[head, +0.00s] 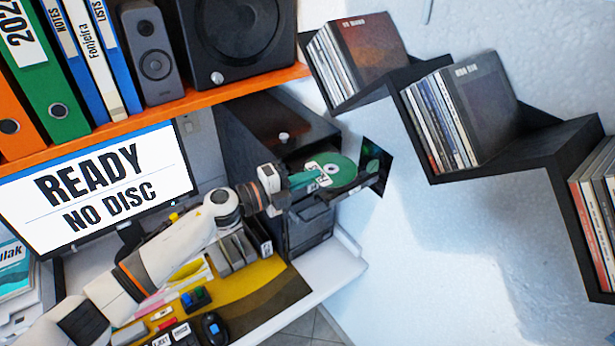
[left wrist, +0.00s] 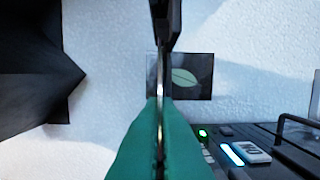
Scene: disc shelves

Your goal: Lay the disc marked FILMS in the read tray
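My left gripper (head: 308,180) has teal fingers and is shut on a green disc (head: 343,171), at the disc's left edge. The disc has a white centre and a white label whose letters I cannot read. In the left wrist view the disc shows edge-on as a thin line (left wrist: 160,95) between the teal fingers (left wrist: 160,145). The disc is in front of the dark drive tower (head: 300,215); I cannot tell whether it touches anything there. The read tray is not clearly visible. The monitor (head: 100,185) reads "READY NO DISC". My right gripper is out of view.
Stepped black wall shelves (head: 515,150) with several disc cases stand at the right. An orange shelf (head: 150,110) with binders and speakers is above the monitor. A leaf picture (head: 377,163) hangs behind the disc. The desk below holds a mouse (head: 214,328) and small items.

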